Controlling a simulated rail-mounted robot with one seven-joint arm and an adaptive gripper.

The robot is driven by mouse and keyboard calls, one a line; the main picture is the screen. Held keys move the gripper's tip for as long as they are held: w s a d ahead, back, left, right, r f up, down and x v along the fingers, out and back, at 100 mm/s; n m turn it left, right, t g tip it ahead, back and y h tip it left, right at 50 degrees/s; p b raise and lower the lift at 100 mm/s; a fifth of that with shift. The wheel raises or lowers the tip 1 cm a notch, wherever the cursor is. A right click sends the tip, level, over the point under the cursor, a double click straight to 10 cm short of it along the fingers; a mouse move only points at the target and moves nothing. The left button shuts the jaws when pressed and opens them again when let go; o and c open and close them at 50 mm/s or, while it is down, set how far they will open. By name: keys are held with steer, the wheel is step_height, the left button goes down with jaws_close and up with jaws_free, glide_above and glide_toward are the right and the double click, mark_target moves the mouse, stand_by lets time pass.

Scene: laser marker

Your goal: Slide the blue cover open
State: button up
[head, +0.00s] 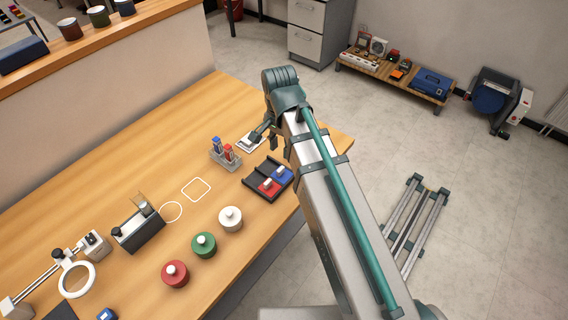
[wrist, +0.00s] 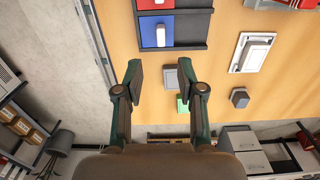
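The blue cover (head: 283,174) has a white handle and sits in a black tray (head: 256,182), beside a red cover (head: 267,190) with a similar handle. In the wrist view the blue cover (wrist: 149,28) lies at the top, ahead of my fingertips. My gripper (wrist: 162,78) is open, with nothing between its fingers. It does not touch the cover. In the head view my gripper (head: 266,137) is behind the tray, partly hidden by my arm.
A holder with red and blue items (head: 225,154) stands left of the tray. White (head: 231,218), green (head: 204,244) and red (head: 175,273) round pots stand in front. A small green block (wrist: 183,104) lies near the table edge.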

mark_target(280, 168)
steer(key=shift+f+p, duration=1.15)
steer(key=shift+f, duration=3.95)
jaws_close()
steer(key=shift+w+a, duration=0.1)
